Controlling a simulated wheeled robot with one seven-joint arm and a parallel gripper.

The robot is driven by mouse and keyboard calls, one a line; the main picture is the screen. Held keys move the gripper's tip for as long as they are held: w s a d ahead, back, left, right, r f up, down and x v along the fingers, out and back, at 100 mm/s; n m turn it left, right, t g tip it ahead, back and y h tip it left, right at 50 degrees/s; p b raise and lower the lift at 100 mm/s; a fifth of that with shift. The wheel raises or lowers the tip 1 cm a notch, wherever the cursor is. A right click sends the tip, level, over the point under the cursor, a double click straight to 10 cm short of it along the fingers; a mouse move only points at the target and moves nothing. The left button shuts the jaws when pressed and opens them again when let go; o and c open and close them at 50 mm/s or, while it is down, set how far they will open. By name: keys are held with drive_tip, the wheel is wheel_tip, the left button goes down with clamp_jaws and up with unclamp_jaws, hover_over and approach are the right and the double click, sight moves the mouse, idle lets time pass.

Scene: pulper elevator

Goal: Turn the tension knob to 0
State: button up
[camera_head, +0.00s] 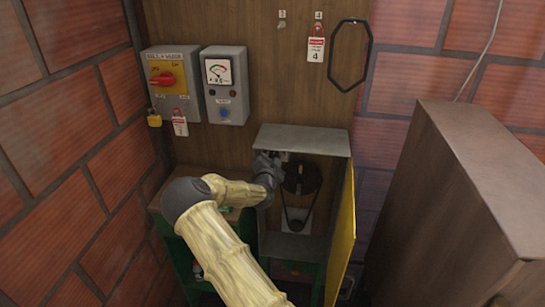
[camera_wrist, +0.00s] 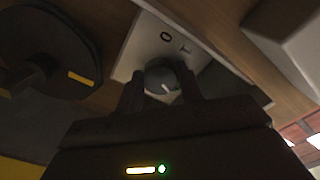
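The tension knob (camera_wrist: 162,73) is a small round grey knob with a white pointer mark. It sits on a pale plate (camera_wrist: 142,47) with a "0" and another mark beside it. The pointer is turned away from the "0", toward the lower right in the wrist view. My gripper (camera_wrist: 162,84) has one dark finger on each side of the knob; I cannot tell whether they press on it. In the head view my gripper (camera_head: 274,163) reaches into the open grey box (camera_head: 312,139), and it hides the knob.
A black pulley (camera_head: 302,178) with a belt is right of my gripper; the wrist view shows it at left. The box's yellow door (camera_head: 341,240) hangs open on the right. A switch box (camera_head: 170,80) and a gauge box (camera_head: 224,85) hang above left. A large brown cabinet (camera_head: 455,210) stands at right.

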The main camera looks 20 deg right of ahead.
drive_tip(key=c, duration=0.3)
drive_tip(key=shift+c, duration=0.2)
